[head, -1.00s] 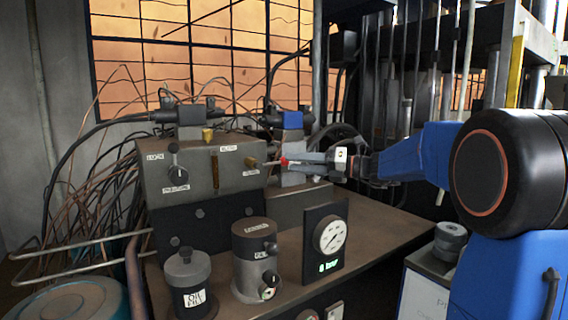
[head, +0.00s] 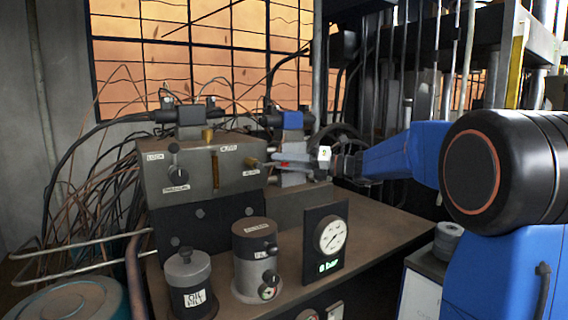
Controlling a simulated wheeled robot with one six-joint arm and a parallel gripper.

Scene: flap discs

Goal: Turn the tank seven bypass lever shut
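A small red-tipped lever (head: 285,164) sticks out to the right from the right end of the grey valve block (head: 205,180). No tank seven marking can be read, so I cannot confirm that it is the bypass lever. My gripper (head: 283,163) comes in from the right, with its two thin grey fingers level with the red tip. The red shows between the fingers, one behind and one in front. Whether they press on it is too small to tell.
A blue-topped valve (head: 291,121) stands just behind the gripper. A black gauge panel (head: 326,258), a filter cylinder (head: 246,280) and an oil-fill pot (head: 186,270) stand in front of the block. The bench top (head: 385,232) is clear at right.

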